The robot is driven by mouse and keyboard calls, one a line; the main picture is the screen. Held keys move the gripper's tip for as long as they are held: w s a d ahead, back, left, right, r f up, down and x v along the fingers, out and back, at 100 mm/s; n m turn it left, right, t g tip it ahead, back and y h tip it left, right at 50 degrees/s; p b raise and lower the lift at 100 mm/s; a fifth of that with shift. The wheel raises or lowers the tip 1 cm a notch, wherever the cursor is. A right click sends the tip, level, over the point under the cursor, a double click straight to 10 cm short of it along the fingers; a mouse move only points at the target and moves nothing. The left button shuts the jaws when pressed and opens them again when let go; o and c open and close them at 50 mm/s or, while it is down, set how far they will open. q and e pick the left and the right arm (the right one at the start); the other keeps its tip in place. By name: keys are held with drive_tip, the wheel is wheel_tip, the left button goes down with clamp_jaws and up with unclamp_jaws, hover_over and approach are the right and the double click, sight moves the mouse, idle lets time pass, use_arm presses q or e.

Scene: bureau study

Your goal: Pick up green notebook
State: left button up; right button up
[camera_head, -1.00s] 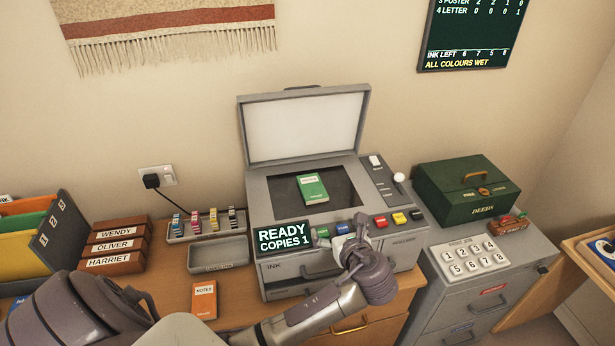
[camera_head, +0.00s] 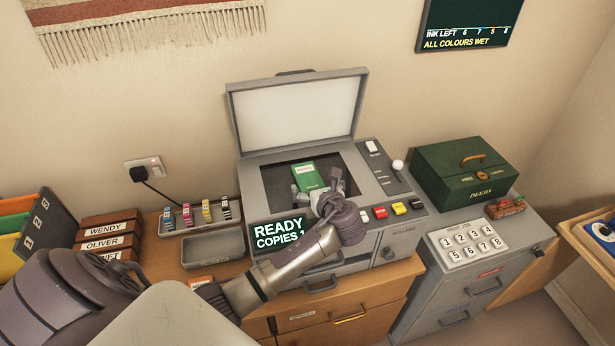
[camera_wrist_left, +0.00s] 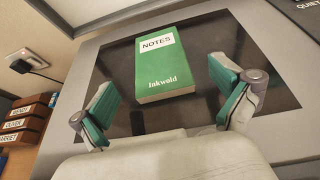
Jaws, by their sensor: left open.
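The green notebook (camera_head: 305,176), with a white "NOTES" label, lies flat on the dark glass of the open copier (camera_head: 372,192). In the left wrist view the notebook (camera_wrist_left: 167,72) lies just beyond and between my open fingers, which touch nothing. My left gripper (camera_head: 318,190) is over the front part of the glass, close to the notebook's lower end and covering a little of it. In the wrist view the gripper (camera_wrist_left: 168,105) shows two fingers with green pads spread wide. My right gripper is not seen.
The copier's raised lid (camera_head: 298,115) stands behind the glass. A green deeds box (camera_head: 465,175) and a number-key panel (camera_head: 467,241) are at the right. Ink trays (camera_head: 213,246) and name-labelled boxes (camera_head: 107,240) are at the left.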

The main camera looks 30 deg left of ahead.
sight(308, 177)
use_arm(q)
drive_tip(key=x, duration=0.2)
drive_tip(key=p+x, duration=0.1)
drive_tip(key=shift+w+a+r, duration=0.15)
drive_tip(key=shift+w+a, duration=0.1)
drive_tip(key=shift+a, duration=0.1)
drive_tip(key=shift+w+a+f, duration=0.3)
drive_tip(key=shift+a, duration=0.05)
drive_tip(key=shift+d+r, duration=0.1)
drive_tip(key=shift+c, duration=1.2)
drive_tip(key=c, duration=1)
